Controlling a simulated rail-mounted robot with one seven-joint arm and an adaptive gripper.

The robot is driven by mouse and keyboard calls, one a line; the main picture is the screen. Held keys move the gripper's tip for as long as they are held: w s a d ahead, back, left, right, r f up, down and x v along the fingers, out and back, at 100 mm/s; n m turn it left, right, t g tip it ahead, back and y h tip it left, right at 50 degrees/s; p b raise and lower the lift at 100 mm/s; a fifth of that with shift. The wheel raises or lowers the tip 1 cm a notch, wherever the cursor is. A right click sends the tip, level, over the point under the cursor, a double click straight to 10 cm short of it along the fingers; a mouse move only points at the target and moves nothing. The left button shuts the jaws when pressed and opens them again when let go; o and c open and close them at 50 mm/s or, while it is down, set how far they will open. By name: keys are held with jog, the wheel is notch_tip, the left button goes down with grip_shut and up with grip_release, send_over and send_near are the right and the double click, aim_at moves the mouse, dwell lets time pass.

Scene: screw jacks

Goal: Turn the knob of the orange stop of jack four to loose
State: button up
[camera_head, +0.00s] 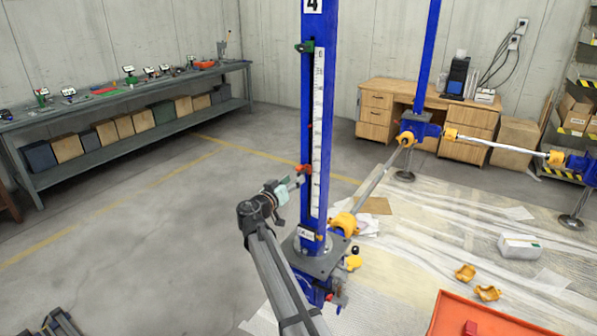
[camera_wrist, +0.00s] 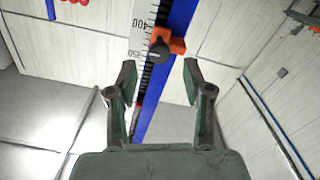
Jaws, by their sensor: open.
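Jack four is the blue column (camera_head: 313,100) with a "4" plate on top and a white scale strip (camera_head: 319,130). Its orange stop (camera_head: 304,169) sits on the lower half of the column. My gripper (camera_wrist: 160,78) is open and empty. The knob lies just beyond and between its fingertips, with no contact visible.
A green stop (camera_head: 304,47) sits higher on the same column. A bench (camera_head: 125,115) with small parts stands at left, a wooden desk (camera_head: 375,105) at back. Shafts with orange couplings (camera_head: 344,222) lead to other jacks. An orange tray (camera_head: 480,318) is at front right.

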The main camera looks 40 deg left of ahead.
aim_at(299, 175)
jog(key=shift+w+a+p, duration=0.15)
jog(key=shift+w+p, duration=0.15)
jog(key=shift+w, duration=0.7)
jog(key=shift+w+a+p, duration=0.15)
jog(key=shift+w+p, duration=0.15)
jog(key=shift+w, duration=0.7)
grip_shut()
